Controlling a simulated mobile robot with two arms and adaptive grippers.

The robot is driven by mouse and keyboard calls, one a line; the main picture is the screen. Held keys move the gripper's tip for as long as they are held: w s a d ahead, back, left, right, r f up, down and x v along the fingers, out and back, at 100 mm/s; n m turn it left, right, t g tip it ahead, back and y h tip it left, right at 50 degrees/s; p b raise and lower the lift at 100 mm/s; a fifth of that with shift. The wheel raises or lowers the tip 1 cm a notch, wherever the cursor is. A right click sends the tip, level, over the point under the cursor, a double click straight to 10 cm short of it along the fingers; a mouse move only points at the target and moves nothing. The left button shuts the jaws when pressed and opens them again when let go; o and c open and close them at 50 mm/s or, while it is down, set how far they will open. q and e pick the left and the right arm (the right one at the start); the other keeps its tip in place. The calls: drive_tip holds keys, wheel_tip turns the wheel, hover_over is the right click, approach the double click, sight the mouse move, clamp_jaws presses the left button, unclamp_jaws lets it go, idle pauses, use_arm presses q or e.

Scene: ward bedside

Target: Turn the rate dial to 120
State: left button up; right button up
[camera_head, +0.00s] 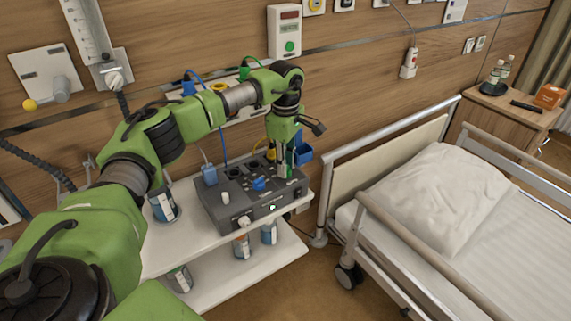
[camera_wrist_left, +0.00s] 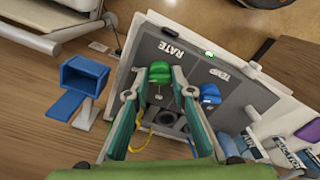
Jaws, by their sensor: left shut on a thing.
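The grey device (camera_head: 215,208) sits on the top shelf of a white cart. In the left wrist view its panel (camera_wrist_left: 195,65) carries a green dial (camera_wrist_left: 160,72) beside the word RATE and a blue dial (camera_wrist_left: 209,93) beside the word TEMP. In the head view the left gripper (camera_head: 284,170) points down at the right part of the panel and hides the green dial. The dial's scale numbers are too small to read. My right gripper is not in view.
The blue dial (camera_head: 260,184) and a white knob (camera_head: 225,197) stand close by on the panel. Cables run behind the device. A blue holder (camera_head: 303,154) is on the wall side. A bed (camera_head: 440,200) with side rails stands right of the cart (camera_head: 160,257).

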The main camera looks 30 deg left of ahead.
use_arm(q)
drive_tip(key=shift+m, duration=0.6)
drive_tip(key=shift+r, duration=0.1)
drive_tip(key=o, duration=1.1)
wheel_tip(320, 180, up, 12)
